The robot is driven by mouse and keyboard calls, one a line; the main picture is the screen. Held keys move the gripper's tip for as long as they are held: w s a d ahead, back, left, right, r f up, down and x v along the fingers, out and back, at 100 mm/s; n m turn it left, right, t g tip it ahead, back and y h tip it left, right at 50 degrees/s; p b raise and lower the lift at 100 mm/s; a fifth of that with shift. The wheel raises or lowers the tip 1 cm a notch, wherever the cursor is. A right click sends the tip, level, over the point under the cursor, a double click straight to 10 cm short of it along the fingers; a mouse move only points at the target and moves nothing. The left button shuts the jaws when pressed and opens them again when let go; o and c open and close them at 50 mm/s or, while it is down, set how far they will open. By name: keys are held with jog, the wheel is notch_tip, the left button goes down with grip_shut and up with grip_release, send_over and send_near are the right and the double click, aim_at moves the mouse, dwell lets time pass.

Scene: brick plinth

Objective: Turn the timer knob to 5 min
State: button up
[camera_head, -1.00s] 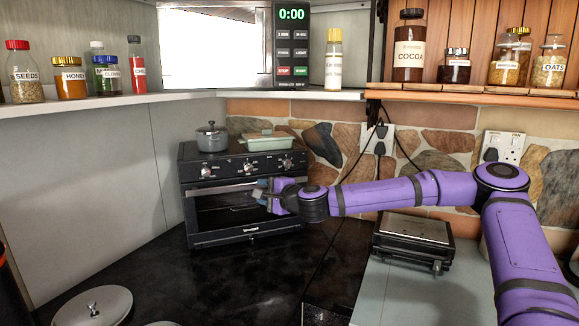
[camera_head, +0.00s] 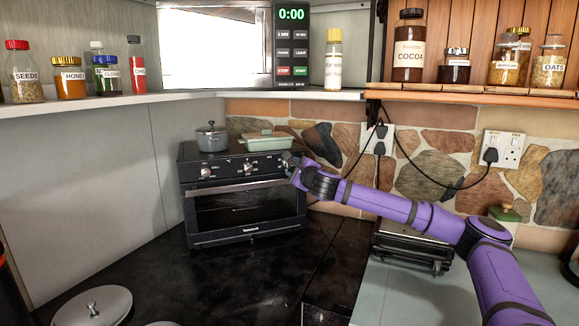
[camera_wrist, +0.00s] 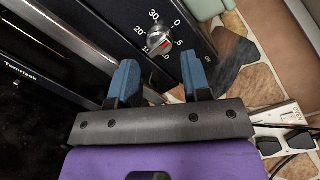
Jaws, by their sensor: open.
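The timer knob (camera_wrist: 157,43) is a silver knob on the black toaster oven (camera_head: 245,212), with 0, 5, 10, 20 and 30 printed around it. A red mark shows on its right-hand part; its exact reading is too small to tell. In the wrist view my gripper (camera_wrist: 160,76) is open, with its two blue fingers pointing at the panel. The knob appears between and beyond the fingertips, and nothing is held. In the head view my gripper (camera_head: 290,163) is at the right end of the oven's knob panel and hides the rightmost knob.
Two other knobs (camera_head: 206,172) (camera_head: 248,168) are left of the gripper, above the oven's door handle (camera_head: 240,187). A grey pot (camera_head: 211,140) and a pale green dish (camera_head: 266,142) stand on the oven.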

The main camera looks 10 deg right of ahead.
aim_at(290, 165)
jog(key=shift+x, duration=2.1)
jog(key=c, duration=0.6)
jog(key=m, duration=0.5)
jog(key=shift+m+t, duration=0.3)
jog(key=shift+m, duration=0.1)
jog(key=m, duration=0.6)
jog(key=shift+t+h, duration=0.3)
jog(key=shift+t, duration=0.1)
jog(key=shift+m, duration=0.4)
